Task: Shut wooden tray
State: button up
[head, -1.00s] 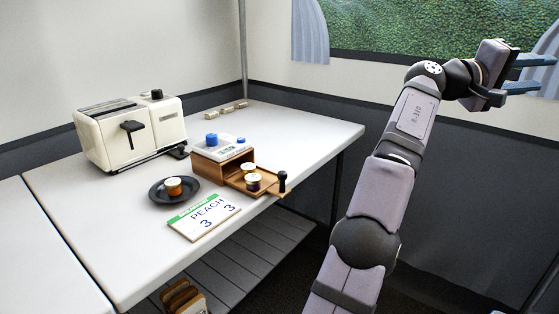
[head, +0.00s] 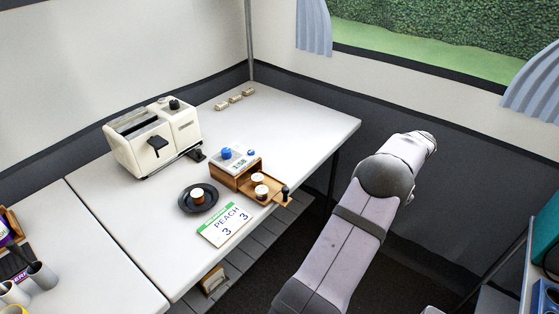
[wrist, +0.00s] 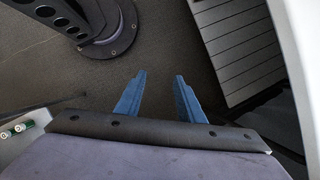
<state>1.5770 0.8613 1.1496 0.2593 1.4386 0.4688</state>
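The wooden tray (head: 277,198) is pulled out of its small wooden box (head: 222,178) on the white table. It holds two small jars (head: 261,191) with pale tops. A dark upright knob (head: 285,192) stands at its outer end, by the table's edge. In the wrist view my gripper (wrist: 159,84) shows two blue fingers spread apart with nothing between them, above the dark floor. In the head view my gripper is hidden behind my own arm, right of the table. The tray does not show in the wrist view.
A timer with a blue knob (head: 225,153) sits on the box. A PEACH card (head: 224,225), a dark plate (head: 185,205) with a jar and a cream toaster (head: 188,126) are nearby. A slatted shelf (wrist: 240,50) lies below the table. A shelf unit stands at far right.

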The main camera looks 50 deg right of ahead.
jog(key=w+a+r+m+t+y+p, duration=0.2)
jog(key=w+a+r+m+t+p, duration=0.3)
jog(key=w+r+t, duration=0.3)
jog(key=w+a+r+m+t+y+p, duration=0.1)
jog(key=w+a+r+m+t+p, duration=0.5)
jog(key=r, duration=0.4)
jog(key=n+b, duration=0.4)
jog(key=b, duration=0.7)
send_near(271, 198)
jog(key=shift+w+a+r, duration=0.1)
jog(key=shift+w+r, duration=0.35)
jog(key=shift+r, duration=0.25)
jog(key=shift+w+r, duration=0.45)
jog(key=shift+r, duration=0.25)
jog(key=shift+w+a+r, duration=0.1)
jog(key=shift+w+r, duration=0.4)
jog(key=shift+r, duration=0.2)
jog(key=shift+p+x, duration=0.4)
jog(key=shift+x, duration=3.25)
jog(key=shift+a, duration=0.1)
jog(key=shift+y, duration=0.3)
grip_shut()
